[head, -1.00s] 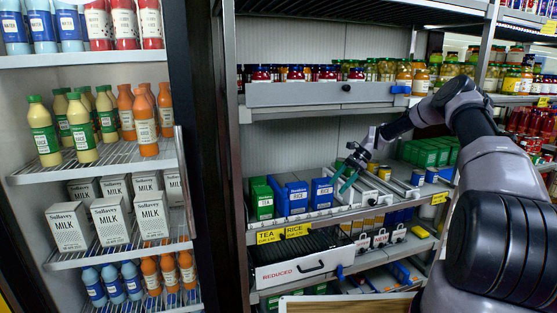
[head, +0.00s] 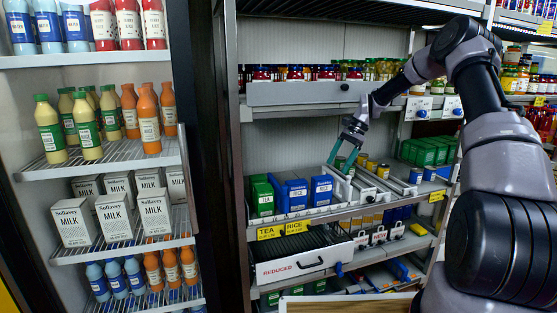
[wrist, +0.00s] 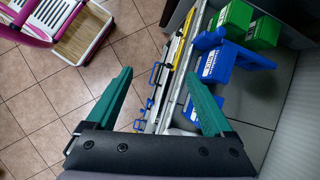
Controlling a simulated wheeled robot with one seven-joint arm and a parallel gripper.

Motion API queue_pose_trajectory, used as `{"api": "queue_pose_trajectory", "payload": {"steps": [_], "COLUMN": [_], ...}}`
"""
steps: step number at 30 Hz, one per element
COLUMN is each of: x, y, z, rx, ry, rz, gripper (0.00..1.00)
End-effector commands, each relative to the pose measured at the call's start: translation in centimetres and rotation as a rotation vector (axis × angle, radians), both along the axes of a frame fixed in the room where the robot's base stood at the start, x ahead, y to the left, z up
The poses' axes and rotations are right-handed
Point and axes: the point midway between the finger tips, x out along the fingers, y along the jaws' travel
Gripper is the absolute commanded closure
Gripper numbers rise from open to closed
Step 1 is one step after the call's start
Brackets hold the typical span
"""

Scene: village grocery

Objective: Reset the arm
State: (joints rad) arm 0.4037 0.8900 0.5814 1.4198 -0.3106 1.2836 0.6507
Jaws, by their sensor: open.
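My gripper (head: 344,152) is open, with two green fingers spread apart and nothing between them. In the head view it hangs in front of the middle shelf (head: 330,213), above and to the right of the blue rice boxes (head: 322,189). In the wrist view the fingers of my gripper (wrist: 158,100) point away over the shelf's front edge, with tiled floor to the left. The blue rice boxes also show in the wrist view (wrist: 215,66), beyond the right finger.
Green tea boxes (head: 262,197) stand left of the rice. A pull-out drawer marked REDUCED (head: 300,262) sits below. A fridge with milk cartons (head: 112,218) and bottles stands at left. A shelf with jars (head: 310,94) is above.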

Motion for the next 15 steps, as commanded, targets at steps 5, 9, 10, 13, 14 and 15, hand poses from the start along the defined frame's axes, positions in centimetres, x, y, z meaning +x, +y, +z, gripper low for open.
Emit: {"api": "queue_pose_trajectory", "payload": {"steps": [5, 9, 10, 13, 14, 15], "x": [-3.2, -6.6, -7.3, -10.1, -11.0, -12.2], "y": [0.7, 0.8, 0.8, 0.7, 0.6, 0.5], "z": [6.5, 11.3, 12.3, 15.5, 16.4, 17.5], "rx": [-0.101, -0.178, -0.193, -0.242, -0.256, -0.274], "ry": [-0.119, -0.215, -0.237, -0.306, -0.327, -0.355], "rz": [0.109, 0.188, 0.205, 0.251, 0.264, 0.279], "gripper": [0.14, 0.14, 0.14, 0.14, 0.14, 0.14]}}
